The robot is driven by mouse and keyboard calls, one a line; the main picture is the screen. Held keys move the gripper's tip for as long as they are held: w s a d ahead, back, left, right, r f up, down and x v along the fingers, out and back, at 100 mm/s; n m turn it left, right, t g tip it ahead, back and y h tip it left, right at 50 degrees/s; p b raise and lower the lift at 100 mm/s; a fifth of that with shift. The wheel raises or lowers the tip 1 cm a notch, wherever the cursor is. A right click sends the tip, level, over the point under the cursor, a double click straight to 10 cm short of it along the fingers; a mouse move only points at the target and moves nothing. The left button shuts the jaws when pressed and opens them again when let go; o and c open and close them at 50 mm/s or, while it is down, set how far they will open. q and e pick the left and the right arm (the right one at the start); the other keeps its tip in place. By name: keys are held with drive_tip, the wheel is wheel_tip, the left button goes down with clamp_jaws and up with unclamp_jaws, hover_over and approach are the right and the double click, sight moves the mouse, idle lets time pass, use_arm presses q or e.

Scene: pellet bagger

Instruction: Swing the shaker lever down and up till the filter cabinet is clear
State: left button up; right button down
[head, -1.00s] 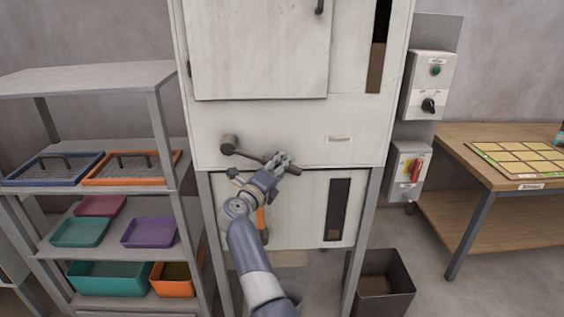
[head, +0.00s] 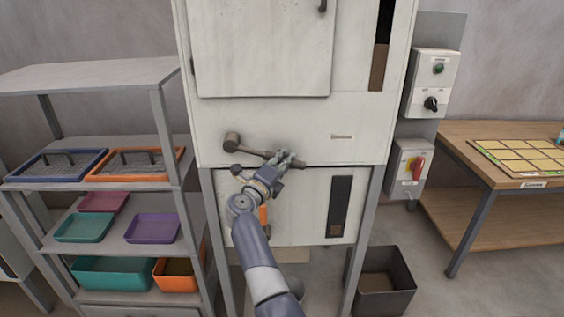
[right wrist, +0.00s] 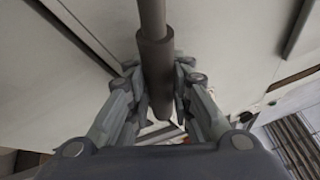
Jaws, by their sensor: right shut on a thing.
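The shaker lever (head: 253,152) sticks out from its round pivot on the front of the pale filter cabinet (head: 300,118) and slopes slightly down to the right. My right gripper (head: 284,159) is shut on the grip near its outer end. In the right wrist view the dark lever grip (right wrist: 155,70) lies between the two fingers of my right gripper (right wrist: 157,100). The cabinet's upper window (head: 381,45) is dark above with brown below. My left gripper is out of view.
A shelf rack (head: 85,80) with trays and bins stands at the left. Switch boxes (head: 432,80) are mounted on the right of the cabinet. A dark bin (head: 384,270) stands on the floor, and a wooden table (head: 500,140) is at the right.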

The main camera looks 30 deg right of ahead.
drive_tip(key=r+n+p, duration=0.1)
drive_tip(key=r, duration=0.1)
drive_tip(key=r+n+t+p, duration=0.1)
drive_tip(key=r+n+p, duration=0.1)
drive_tip(key=r+n+h+p, duration=0.1)
drive_tip(key=r, duration=0.1)
drive_tip(key=shift+s+d+t, duration=0.2)
drive_tip(key=shift+d+t, duration=0.1)
drive_tip(key=shift+d, duration=0.1)
drive_tip(key=shift+w+a+r+n+t+p, duration=0.15)
drive_tip(key=shift+r+n+t+p, duration=0.55)
drive_tip(key=shift+r+n+p, duration=0.7)
drive_tip(key=shift+r, duration=0.1)
drive_tip(key=c, duration=1.4)
unclamp_jaws()
